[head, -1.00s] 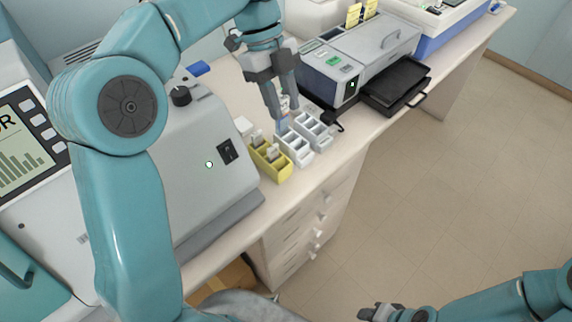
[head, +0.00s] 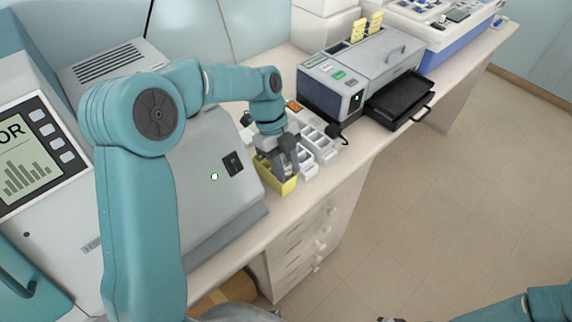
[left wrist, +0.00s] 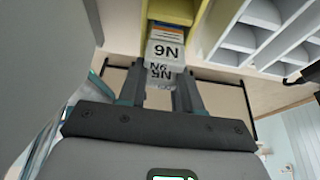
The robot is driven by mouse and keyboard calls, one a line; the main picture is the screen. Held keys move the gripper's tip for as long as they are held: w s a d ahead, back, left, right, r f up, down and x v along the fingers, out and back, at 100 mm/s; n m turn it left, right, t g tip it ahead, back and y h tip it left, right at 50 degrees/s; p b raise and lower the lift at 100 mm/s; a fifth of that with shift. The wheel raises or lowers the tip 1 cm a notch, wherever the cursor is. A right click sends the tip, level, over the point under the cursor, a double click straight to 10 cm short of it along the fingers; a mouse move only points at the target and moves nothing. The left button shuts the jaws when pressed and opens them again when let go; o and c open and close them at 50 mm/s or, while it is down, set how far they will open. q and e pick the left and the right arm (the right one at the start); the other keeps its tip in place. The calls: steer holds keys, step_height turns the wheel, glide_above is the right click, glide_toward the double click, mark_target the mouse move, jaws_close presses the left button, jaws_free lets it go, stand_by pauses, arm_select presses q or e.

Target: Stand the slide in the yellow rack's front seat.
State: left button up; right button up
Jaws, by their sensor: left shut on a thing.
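The yellow rack (head: 287,188) stands on the bench beside the grey machine; its yellow wall also shows at the top of the left wrist view (left wrist: 201,27). My left gripper (head: 288,172) points down at the rack's near part. In the left wrist view its fingers (left wrist: 158,92) are shut on a white-labelled slide (left wrist: 160,71). Another labelled slide with an orange stripe (left wrist: 167,35) shows beyond it, inside the rack. The held slide's lower edge is hidden, so I cannot tell whether it is seated. My right gripper (head: 390,319) barely shows at the bottom edge.
White compartment racks (head: 323,152) stand right of the yellow rack, close to my left gripper. The grey machine (head: 215,165) is close on the left. A grey device with a black tray (head: 398,95) stands farther back. The bench's front edge lies just in front of the racks.

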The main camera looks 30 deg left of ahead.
arm_select(q)
steer(key=shift+s, duration=0.1)
steer(key=o, duration=1)
steer(key=shift+f, duration=0.15)
steer(key=shift+o, duration=0.2)
steer(key=shift+r, duration=0.3)
steer(key=v, duration=1.2)
steer(key=shift+d+f, duration=0.1)
steer(key=shift+d, duration=0.05)
